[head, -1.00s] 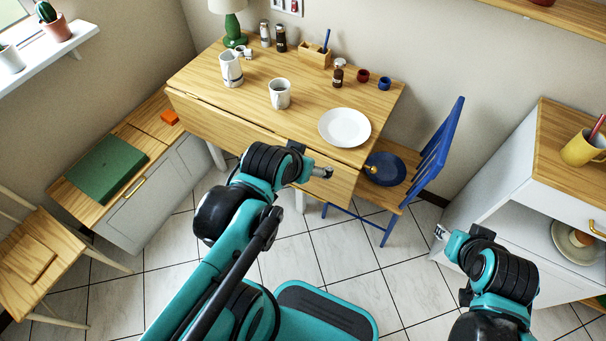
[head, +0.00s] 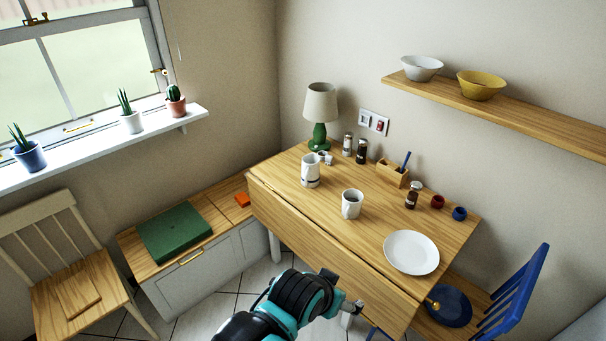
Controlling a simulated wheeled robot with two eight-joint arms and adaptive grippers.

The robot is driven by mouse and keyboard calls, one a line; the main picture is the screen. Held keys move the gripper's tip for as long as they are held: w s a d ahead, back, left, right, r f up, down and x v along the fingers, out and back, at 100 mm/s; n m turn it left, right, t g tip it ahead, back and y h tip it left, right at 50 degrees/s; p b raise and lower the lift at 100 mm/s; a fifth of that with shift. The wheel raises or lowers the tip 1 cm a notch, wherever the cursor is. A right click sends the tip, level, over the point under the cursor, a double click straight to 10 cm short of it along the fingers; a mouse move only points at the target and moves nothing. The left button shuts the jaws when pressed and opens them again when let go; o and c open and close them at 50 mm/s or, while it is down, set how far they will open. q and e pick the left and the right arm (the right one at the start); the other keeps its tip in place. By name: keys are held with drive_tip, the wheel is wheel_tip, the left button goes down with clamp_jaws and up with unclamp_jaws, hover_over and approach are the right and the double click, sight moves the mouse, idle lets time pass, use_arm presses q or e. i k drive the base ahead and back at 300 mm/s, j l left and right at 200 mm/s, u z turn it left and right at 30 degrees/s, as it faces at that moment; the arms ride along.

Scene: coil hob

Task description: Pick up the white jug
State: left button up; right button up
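A tall white jug (head: 311,171) stands upright on the wooden table, towards its left back corner. A shorter white cup (head: 352,204) stands in front and to the right of it. My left gripper (head: 352,309) is low in the picture, in front of the table's near edge and well apart from the jug. Its fingers are small and partly hidden, so I cannot tell whether they are open. My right gripper is out of view.
The table (head: 300,215) also holds a green lamp (head: 320,120), shakers, a wooden caddy (head: 391,174), a brown bottle (head: 412,196), two small pots and a white plate (head: 411,252). A blue chair (head: 515,290) stands at the right. Bare wood surrounds the cup.

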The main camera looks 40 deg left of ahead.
sight(309, 174)
drive_tip(key=j+u, duration=0.15)
drive_tip(key=u, duration=0.95)
drive_tip(key=i, duration=0.05)
